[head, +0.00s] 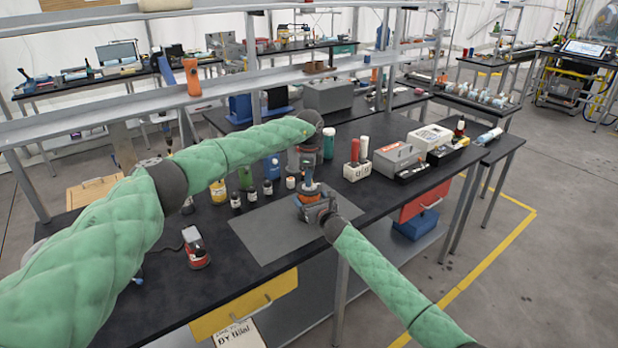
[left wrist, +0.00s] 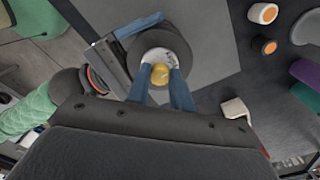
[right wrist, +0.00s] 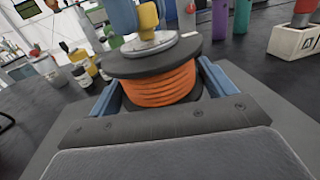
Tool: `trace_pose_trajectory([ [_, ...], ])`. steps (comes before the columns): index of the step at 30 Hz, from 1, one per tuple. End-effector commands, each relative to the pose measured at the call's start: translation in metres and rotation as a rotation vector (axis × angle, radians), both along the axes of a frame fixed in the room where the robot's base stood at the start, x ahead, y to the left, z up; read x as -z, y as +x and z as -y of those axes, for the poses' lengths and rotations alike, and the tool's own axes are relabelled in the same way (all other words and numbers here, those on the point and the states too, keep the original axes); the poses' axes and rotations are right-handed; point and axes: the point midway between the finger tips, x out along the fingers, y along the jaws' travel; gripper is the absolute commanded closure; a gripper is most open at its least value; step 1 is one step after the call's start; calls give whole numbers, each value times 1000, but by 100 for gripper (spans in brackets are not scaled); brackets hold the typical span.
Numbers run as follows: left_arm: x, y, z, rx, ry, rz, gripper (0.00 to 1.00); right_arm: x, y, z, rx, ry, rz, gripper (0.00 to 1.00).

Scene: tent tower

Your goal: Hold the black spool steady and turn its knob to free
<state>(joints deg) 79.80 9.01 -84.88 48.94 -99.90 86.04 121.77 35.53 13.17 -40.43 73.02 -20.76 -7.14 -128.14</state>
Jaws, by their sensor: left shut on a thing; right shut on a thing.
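The black spool (right wrist: 178,62), wound with orange cord (right wrist: 160,88), stands upright on the grey mat (head: 270,228). It shows from above in the left wrist view (left wrist: 137,48). My right gripper (right wrist: 160,92) is shut on the spool, one blue finger on each side. A brass-yellow knob (left wrist: 160,74) sits over the pale metal disc (left wrist: 158,57) on top of the spool. My left gripper (left wrist: 163,88) comes from above, its blue fingers shut on the knob. In the head view the spool (head: 306,211) is partly hidden by my grippers.
Several bottles and jars, including a yellow one (head: 218,192), stand behind and left of the mat. A white holder (head: 356,172) with red-topped items is to the right. A red-and-grey device (head: 196,248) sits at left. The mat's front is clear.

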Motion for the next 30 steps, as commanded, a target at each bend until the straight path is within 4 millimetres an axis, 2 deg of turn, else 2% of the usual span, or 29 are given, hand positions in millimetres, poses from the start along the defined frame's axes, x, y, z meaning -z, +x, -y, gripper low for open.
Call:
trace_pose_trajectory([
  [5,-1,1,0,0,-2,4,100,1,-2,-3,-4,0,0,62],
  [6,-1,1,0,0,-2,4,70,1,-2,-3,-4,0,0,62],
  [8,-1,1,0,0,-1,3,59,1,-2,-3,-4,0,-1,62],
  [9,-1,1,0,0,-1,3,56,1,-1,-2,-3,0,-1,62],
  [20,-6,0,0,1,-1,2,56,1,-1,-1,-1,0,-1,62],
  [23,-17,1,0,2,-1,2,56,1,0,0,0,0,-1,62],
  [30,-62,1,0,1,0,3,56,1,0,0,0,0,-1,62],
])
